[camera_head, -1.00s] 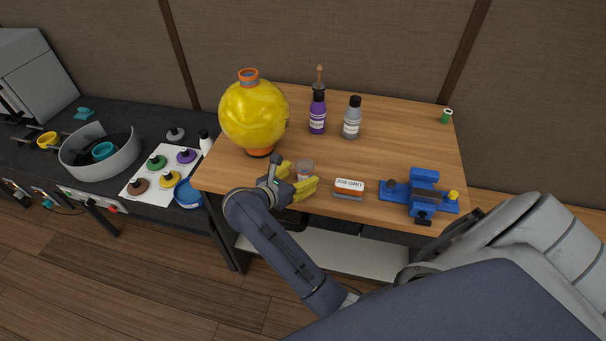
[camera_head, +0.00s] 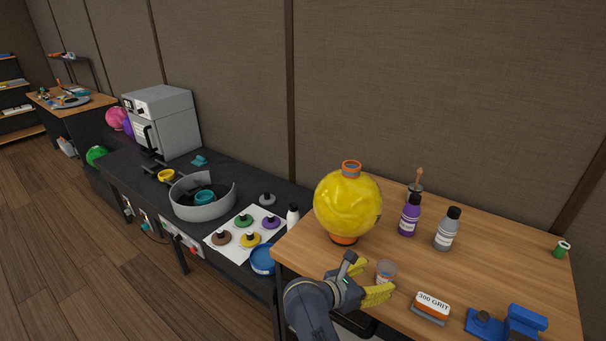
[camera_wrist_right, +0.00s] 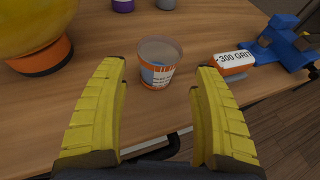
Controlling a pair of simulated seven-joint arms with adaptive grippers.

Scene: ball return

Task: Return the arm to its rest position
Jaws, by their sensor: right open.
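My right gripper (camera_head: 372,284) shows in the head view at the front edge of the wooden table, with yellow fingers. In the right wrist view my right gripper (camera_wrist_right: 160,95) has its two fingers spread wide apart with nothing held. In the right wrist view the cup (camera_wrist_right: 158,64) sits in front of the gap between the fingers and looks clear of both. My left gripper is not in view.
A 300 grit block (camera_head: 431,306) and a blue vise (camera_head: 507,323) lie to the right. Purple (camera_head: 410,216) and grey (camera_head: 447,230) bottles stand behind. A dark counter (camera_head: 130,166) extends left.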

